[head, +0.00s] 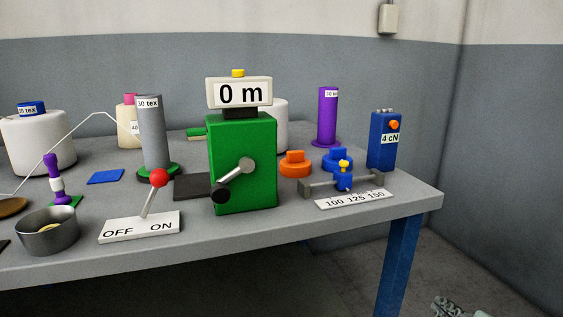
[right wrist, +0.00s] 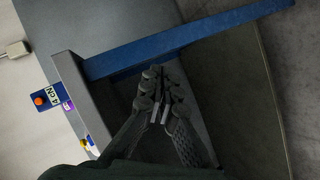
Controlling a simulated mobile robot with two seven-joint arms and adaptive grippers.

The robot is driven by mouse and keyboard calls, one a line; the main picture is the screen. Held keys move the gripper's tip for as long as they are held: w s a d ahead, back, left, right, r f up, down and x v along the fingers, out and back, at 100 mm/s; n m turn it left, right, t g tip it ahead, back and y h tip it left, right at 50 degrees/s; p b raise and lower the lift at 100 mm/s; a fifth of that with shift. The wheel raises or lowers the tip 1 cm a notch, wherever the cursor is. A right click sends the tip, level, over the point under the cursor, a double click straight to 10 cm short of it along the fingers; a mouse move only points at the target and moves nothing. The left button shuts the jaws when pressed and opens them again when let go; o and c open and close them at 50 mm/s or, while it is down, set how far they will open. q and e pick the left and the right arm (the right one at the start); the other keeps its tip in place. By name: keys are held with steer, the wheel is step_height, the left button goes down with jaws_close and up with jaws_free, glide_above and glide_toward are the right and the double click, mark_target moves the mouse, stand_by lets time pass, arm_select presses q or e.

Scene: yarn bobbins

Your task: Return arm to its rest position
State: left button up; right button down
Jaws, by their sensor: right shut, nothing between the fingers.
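My right gripper (head: 452,307) shows only in part at the bottom right corner of the head view, beyond the table's right edge and below the tabletop. In the right wrist view my right gripper (right wrist: 161,93) is shut and empty, its fingers together in front of the blue table leg (right wrist: 180,38) and dark floor. It touches nothing that I can see. My left gripper is not in view.
The grey table (head: 300,222) carries a green machine (head: 242,160) reading 0 m, a red-knobbed lever (head: 152,195), a metal bowl (head: 48,234), a blue 4 cN box (head: 383,145) and several bobbins. Floor right of the table (head: 480,270) is clear.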

steer(key=s+d+f+m+g+h, duration=0.2)
steer(key=s+d+f+g, duration=0.2)
steer(key=s+f, duration=0.5)
steer(key=s+a+f+m+g+y, duration=0.1)
steer(key=s+a+f+m+y, duration=0.1)
steer(key=a+m, duration=0.3)
steer(key=s+a+f+m+g+y, duration=0.1)
steer(key=s+a+m, duration=0.1)
steer(key=a, duration=0.5)
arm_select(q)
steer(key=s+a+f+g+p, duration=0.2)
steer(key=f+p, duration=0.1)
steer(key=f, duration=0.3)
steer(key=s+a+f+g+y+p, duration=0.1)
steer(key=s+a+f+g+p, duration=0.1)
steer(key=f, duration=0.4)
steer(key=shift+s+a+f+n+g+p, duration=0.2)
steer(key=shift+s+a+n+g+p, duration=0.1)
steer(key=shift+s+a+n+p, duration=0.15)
arm_select(e)
steer(key=s+d+f+g, duration=0.2)
steer(key=f, duration=0.4)
steer(key=s+d+f+m+g+h, duration=0.1)
steer(key=s+d+f+g, duration=0.1)
steer(key=f, duration=0.4)
steer(key=shift+s+d+f, duration=0.15)
steer(key=shift+s+d, duration=0.15)
steer(key=shift+d, duration=0.4)
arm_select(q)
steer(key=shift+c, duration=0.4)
